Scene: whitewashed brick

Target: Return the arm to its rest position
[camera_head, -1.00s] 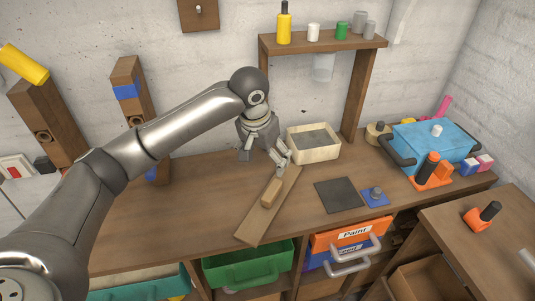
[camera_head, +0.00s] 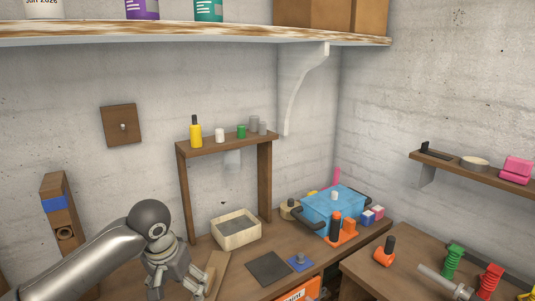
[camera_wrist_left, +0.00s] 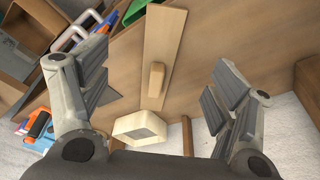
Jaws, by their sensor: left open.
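My left arm comes in from the lower left in the head view. Its gripper (camera_head: 182,283) is low in the picture, left of the cream box, with its lower part near the bottom edge. In the left wrist view the gripper (camera_wrist_left: 157,82) is open with its fingers wide apart and nothing between them in its grip. A wooden block (camera_wrist_left: 156,80) on a flat board (camera_wrist_left: 163,35) shows beyond the gap between the fingers. The board also shows partly in the head view (camera_head: 217,272). My right gripper is not in view.
The cream open box (camera_head: 236,232) stands on the workbench beside a small shelf (camera_head: 228,144) with bottles and jars. A dark mat (camera_head: 269,268) and a blue toolbox (camera_head: 333,211) are to the right. A long shelf (camera_head: 200,33) crosses the top.

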